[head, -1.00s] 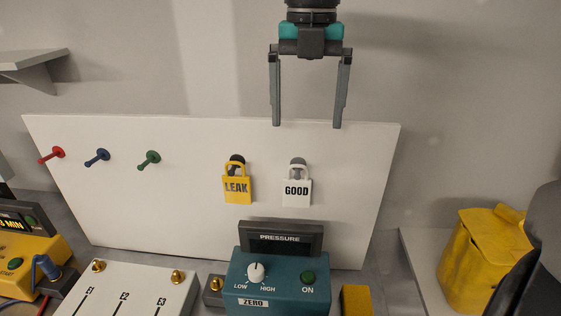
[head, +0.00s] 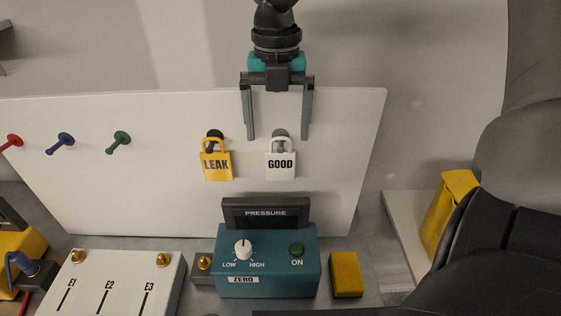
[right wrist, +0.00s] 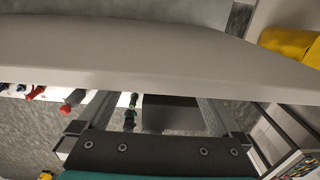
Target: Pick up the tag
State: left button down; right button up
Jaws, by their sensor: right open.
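Two padlock-shaped tags hang on pegs on a white board (head: 330,190) in the head view. The yellow tag (head: 216,166) reads LEAK. The white tag (head: 281,165) reads GOOD and hangs to its right. My right gripper (head: 278,138) is open, pointing down, its fingers to either side of the white tag's peg in the picture. How far it stands from the board is unclear. In the right wrist view its fingers (right wrist: 155,108) are apart with no tag visible between them. My left gripper is not in view.
Red (head: 13,141), blue (head: 60,144) and green (head: 118,142) pegs stick out from the board at left. Below stand a teal pressure box (head: 268,262), a yellow block (head: 345,275) and a white E1–E3 box (head: 128,285). A yellow bag (head: 448,215) sits at right.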

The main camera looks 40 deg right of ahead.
aim_at(281, 137)
jog(key=f, duration=0.2)
jog(key=f+p, duration=0.1)
jog(key=shift+s+d+f, duration=0.15)
jog(key=shift+s+f, duration=0.1)
jog(key=shift+f, duration=0.7)
jog(key=c, duration=1.3)
jog(key=shift+r, duration=0.1)
jog(key=shift+c, duration=0.2)
